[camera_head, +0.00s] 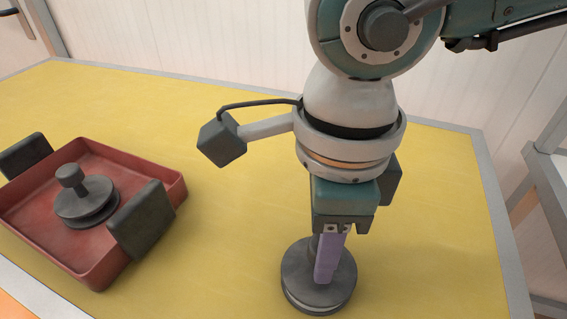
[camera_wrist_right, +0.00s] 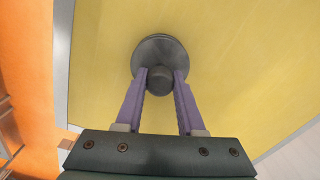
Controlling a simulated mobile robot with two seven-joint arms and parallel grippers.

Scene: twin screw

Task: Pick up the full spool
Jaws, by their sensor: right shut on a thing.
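A dark grey spool (camera_head: 300,278) with a round flange and an upright knob stands on the yellow table, right of the middle in the head view. My right gripper (camera_head: 329,270) points down over it, its purple fingers shut on the knob. In the right wrist view the spool (camera_wrist_right: 160,50) lies at the fingertips, and the right gripper (camera_wrist_right: 160,80) has one finger on each side of the knob. The spool looks upright and at table level; I cannot tell whether its base touches the table. Another dark spool (camera_head: 87,202) stands in the red tray. My left gripper is not in view.
The red tray (camera_head: 165,180) with dark block handles (camera_head: 142,220) on its sides stands at the left. The yellow table (camera_head: 220,250) is bare between the tray and the gripped spool. A grey rim (camera_head: 494,200) edges the table, with a pale wall behind.

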